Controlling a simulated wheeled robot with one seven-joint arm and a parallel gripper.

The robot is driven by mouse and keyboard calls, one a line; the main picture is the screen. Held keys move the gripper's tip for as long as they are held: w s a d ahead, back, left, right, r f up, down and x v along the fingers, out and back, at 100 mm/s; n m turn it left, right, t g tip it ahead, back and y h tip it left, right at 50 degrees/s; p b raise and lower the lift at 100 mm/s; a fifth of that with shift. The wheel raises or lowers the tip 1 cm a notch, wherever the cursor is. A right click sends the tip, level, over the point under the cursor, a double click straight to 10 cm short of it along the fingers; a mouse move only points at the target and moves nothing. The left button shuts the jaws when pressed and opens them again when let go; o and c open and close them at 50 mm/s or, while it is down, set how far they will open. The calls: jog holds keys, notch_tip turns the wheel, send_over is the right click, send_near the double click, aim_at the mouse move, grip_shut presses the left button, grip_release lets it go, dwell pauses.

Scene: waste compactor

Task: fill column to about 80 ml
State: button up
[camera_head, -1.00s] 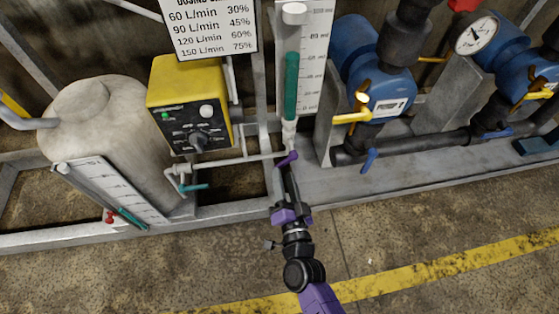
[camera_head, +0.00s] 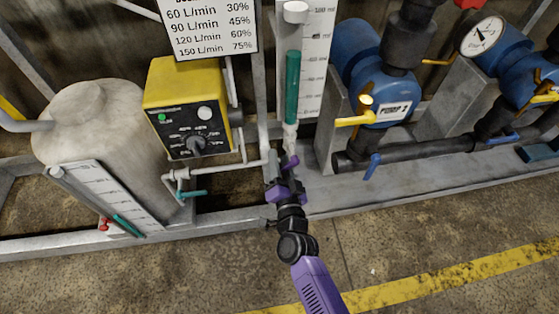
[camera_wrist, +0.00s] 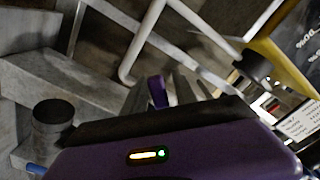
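The column (camera_head: 292,85) is an upright clear tube with green liquid in it, in front of a white scale board (camera_head: 317,60). The green top stands a little below the second label from the top, which looks like 80 ml; the small figures are blurred. A purple valve handle (camera_head: 292,160) sits at the column's foot. My gripper (camera_head: 281,168) is right at this handle, just below the tube. In the wrist view, the purple handle (camera_wrist: 158,92) shows between the grey fingers; I cannot tell whether they press on it.
A yellow dosing box (camera_head: 187,100) and a pale tank (camera_head: 100,130) with a sloping gauge stand to the left. Thin white pipes with a teal handle (camera_head: 193,193) run near my gripper. Blue pumps (camera_head: 385,85) with yellow and blue handles stand right. The floor in front is open.

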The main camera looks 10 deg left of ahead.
grip_shut()
dwell(1.2)
